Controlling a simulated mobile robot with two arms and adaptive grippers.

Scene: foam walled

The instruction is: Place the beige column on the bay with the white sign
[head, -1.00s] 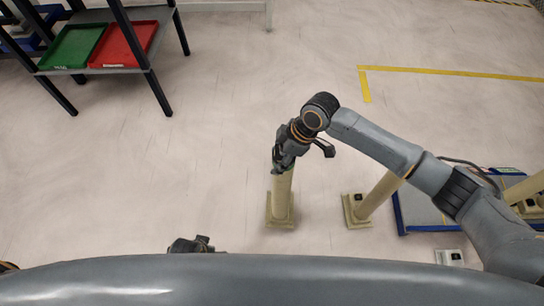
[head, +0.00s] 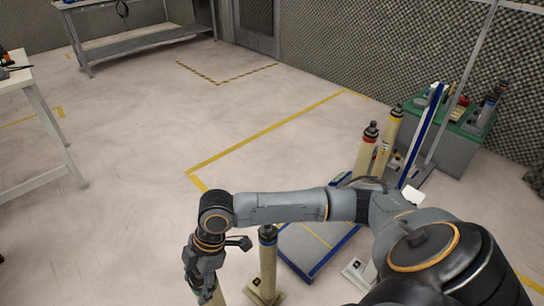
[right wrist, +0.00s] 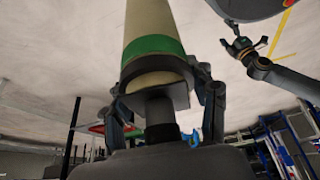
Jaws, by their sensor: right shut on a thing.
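My right gripper (head: 203,285) is at the bottom of the head view, shut on a beige column with a green band. In the right wrist view the column (right wrist: 150,22) passes up from between the fingers, with its green band (right wrist: 152,47) just beyond them and a dark end piece in the grip. Most of this column is below the head view. My left gripper (right wrist: 243,45) shows only in the right wrist view, its fingers apart and empty. A white plate with a dark mark (head: 357,272) lies on the floor right of a blue-banded column; I cannot tell its bay.
The blue-banded column (head: 267,262) stands close right of my right gripper. Beyond it lies a blue-edged grey platform (head: 305,245). Red-topped (head: 366,155) and yellow-banded (head: 387,138) columns stand farther back. A green-topped bin (head: 455,140) is at right. Floor at left centre is clear.

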